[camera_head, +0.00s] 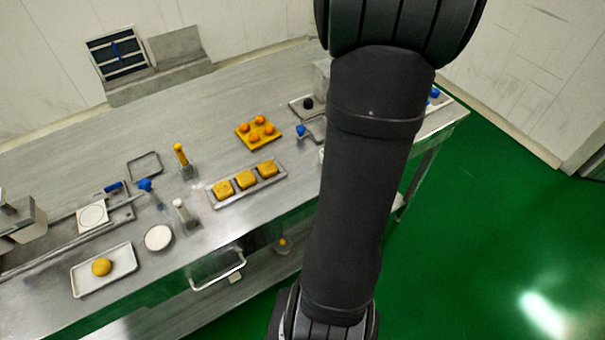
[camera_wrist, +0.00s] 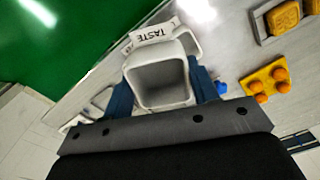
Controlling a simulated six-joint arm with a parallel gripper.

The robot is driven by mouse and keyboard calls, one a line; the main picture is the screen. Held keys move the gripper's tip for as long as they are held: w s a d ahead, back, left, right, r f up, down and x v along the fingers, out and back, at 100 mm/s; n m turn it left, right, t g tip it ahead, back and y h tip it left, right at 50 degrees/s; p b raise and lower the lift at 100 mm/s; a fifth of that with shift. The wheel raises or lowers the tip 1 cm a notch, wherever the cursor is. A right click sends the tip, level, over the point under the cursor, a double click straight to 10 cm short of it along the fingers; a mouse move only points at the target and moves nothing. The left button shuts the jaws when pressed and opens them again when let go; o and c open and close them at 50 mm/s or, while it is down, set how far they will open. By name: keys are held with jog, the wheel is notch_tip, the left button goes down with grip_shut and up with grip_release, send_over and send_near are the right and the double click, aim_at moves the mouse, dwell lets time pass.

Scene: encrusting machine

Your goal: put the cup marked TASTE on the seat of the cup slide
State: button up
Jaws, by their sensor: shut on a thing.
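The cup marked TASTE (camera_wrist: 165,82) is a pale, square-mouthed cup in the wrist view, with black TASTE lettering on a white label at its upper edge. Its open mouth faces the camera and looks empty. My gripper (camera_wrist: 162,90) is shut on it, with one blue finger at each side. In the head view my arm hides the gripper and the cup. I cannot pick out the cup slide or its seat for sure; a small plate with a blue knob (camera_head: 301,131) shows beside my arm, partly covered by it.
The steel table holds a yellow tray of orange balls (camera_head: 258,132), a tray of yellow cakes (camera_head: 286,172), a tray with one bun (camera_head: 80,283) and a round white dish (camera_head: 159,238). A small plate with a black knob (camera_head: 296,105) lies farther back. Green floor is clear at right.

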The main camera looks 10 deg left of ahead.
jog(key=s+n, duration=0.4)
jog(key=s, duration=0.3)
send_over(301, 175)
notch_tip(301, 175, down, 7)
jog(key=shift+f, duration=2.15)
jog(key=shift+f, duration=0.15)
jog(key=o, duration=1.1)
jog(key=shift+c, duration=0.2)
